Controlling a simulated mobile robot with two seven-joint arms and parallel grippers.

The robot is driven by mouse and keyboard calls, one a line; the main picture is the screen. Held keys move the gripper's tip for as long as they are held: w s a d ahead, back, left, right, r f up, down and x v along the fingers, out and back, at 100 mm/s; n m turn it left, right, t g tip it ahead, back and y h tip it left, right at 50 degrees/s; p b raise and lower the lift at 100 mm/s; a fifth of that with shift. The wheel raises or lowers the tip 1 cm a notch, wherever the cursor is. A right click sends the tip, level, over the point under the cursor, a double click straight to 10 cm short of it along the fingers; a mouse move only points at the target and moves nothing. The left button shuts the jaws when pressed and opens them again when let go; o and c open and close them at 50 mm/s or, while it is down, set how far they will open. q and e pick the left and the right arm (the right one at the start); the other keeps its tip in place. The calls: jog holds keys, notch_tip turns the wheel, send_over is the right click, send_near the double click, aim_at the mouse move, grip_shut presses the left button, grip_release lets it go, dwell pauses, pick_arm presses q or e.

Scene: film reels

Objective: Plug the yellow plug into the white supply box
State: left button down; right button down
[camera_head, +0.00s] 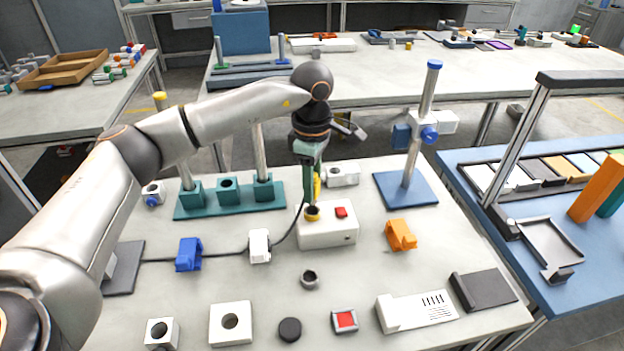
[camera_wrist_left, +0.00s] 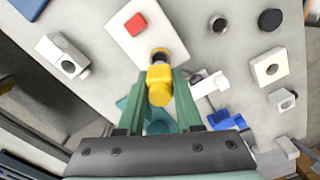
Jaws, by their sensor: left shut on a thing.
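The white supply box (camera_head: 328,236) stands mid-table with a red button (camera_head: 341,212) on top. It also shows in the left wrist view (camera_wrist_left: 125,33). A dark round socket with a yellow rim (camera_head: 312,215) is on its top left. My left gripper (camera_head: 313,194) points down over this socket, its green fingers shut on the yellow plug (camera_wrist_left: 160,88). In the left wrist view the plug lines up with the socket. I cannot tell whether its tip is inside the socket or just above it. My fingers partly hide the plug in the head view. My right gripper is not in view.
A black cable runs left from the supply box area through a white clip (camera_head: 260,245) and a blue clip (camera_head: 189,254). A teal stand (camera_head: 230,200) with posts is behind left. An orange block (camera_head: 401,235) lies to the right. Small parts line the front.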

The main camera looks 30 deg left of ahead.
pick_arm(q)
jog(key=shift+f, duration=0.15)
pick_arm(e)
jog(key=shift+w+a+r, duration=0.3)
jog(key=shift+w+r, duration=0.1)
pick_arm(q)
jog(key=shift+f, duration=0.15)
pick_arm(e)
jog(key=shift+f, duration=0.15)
pick_arm(q)
jog(key=shift+f+b, duration=0.65)
jog(key=shift+f, duration=0.15)
jog(key=shift+f+b, duration=0.65)
jog(key=shift+f, duration=0.45)
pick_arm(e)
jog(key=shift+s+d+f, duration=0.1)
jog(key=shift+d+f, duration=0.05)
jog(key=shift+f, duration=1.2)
pick_arm(q)
jog(key=c, duration=0.5)
grip_release()
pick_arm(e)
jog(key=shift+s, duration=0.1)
